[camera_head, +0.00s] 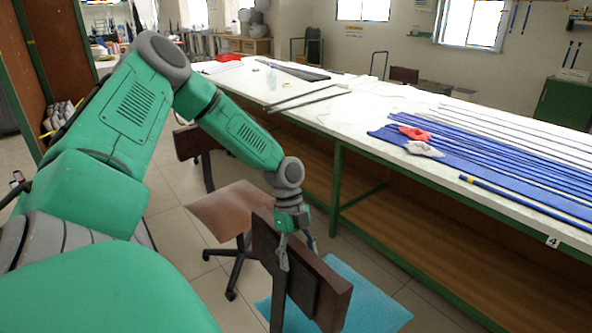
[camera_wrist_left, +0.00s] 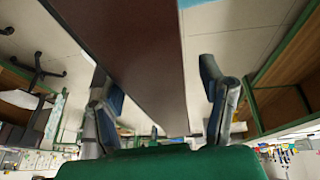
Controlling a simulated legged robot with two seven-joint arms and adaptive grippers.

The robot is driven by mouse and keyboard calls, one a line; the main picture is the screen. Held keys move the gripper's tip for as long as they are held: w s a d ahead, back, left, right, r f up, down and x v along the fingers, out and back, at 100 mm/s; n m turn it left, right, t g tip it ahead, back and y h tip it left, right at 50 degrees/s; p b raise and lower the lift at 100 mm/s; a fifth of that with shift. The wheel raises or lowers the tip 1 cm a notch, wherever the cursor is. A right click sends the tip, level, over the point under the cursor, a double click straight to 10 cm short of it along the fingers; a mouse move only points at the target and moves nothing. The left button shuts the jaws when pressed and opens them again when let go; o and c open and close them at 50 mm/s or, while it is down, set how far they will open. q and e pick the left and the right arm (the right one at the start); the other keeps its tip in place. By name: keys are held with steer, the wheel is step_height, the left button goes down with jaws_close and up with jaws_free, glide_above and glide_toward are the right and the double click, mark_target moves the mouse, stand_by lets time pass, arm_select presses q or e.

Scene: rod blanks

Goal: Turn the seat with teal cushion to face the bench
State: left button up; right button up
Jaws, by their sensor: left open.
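The seat with the teal cushion (camera_head: 362,300) stands at the bottom middle of the head view, beside the bench. Its dark brown backrest (camera_head: 325,288) is upright on the near left side of the cushion. The backrest also fills the upper middle of the wrist view (camera_wrist_left: 135,50). My left gripper (camera_head: 297,250) is at the top edge of the backrest. It is open, with one finger on each side of the board; I cannot tell whether they touch it. The bench (camera_head: 375,112) has a white top and a green frame. My right gripper is not in view.
A second seat with a brownish cushion (camera_head: 228,208) stands close behind, left of the teal one. Blue rods (camera_head: 490,160) and a red cloth (camera_head: 414,133) lie on the bench top. Tiled floor (camera_head: 420,295) is clear between the teal cushion and the bench.

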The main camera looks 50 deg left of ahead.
arm_select(q)
steer(key=v, duration=1.1)
steer(key=shift+a+f, duration=0.1)
